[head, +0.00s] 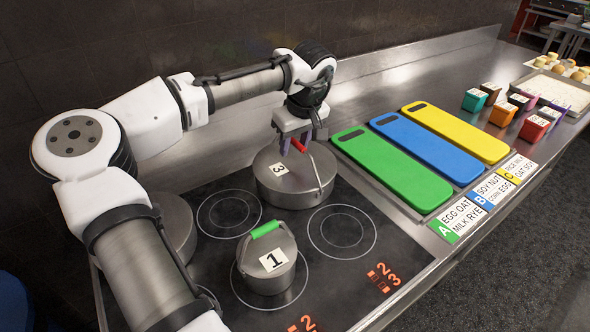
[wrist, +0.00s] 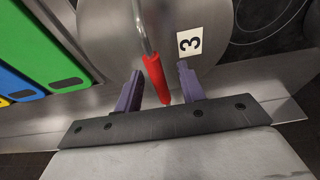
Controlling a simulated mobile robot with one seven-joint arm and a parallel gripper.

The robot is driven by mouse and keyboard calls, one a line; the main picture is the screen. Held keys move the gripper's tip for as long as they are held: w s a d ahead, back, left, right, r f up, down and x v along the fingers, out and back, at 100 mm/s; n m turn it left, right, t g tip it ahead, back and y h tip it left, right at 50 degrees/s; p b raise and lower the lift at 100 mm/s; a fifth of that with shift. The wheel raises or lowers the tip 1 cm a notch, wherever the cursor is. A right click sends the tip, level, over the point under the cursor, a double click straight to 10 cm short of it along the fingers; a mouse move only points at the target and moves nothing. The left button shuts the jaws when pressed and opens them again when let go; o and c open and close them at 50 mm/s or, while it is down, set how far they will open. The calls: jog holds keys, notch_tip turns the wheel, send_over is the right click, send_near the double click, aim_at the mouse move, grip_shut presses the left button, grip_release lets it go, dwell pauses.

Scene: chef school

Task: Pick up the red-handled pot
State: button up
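The red-handled pot (head: 291,187) is a steel pot with a lid marked 3, standing at the back right of the cooktop. Its red handle (head: 299,146) stands up at an angle on a wire bail. In the wrist view the red handle (wrist: 155,80) lies between the two purple fingers, with a gap on each side. My gripper (head: 301,139) points down over the pot. It also shows in the wrist view (wrist: 158,88), open and empty. The pot's lid (wrist: 113,37) fills the upper middle there.
A smaller pot marked 1 with a green handle (head: 264,256) stands in front on the cooktop. Another steel pot (head: 176,226) is partly hidden by my arm at left. Green (head: 391,169), blue (head: 427,149) and yellow (head: 456,132) boards lie to the right. A wall rises behind.

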jog(key=shift+f, duration=0.25)
dwell(0.4)
grip_shut()
jog(key=shift+r, duration=0.1)
dwell(1.3)
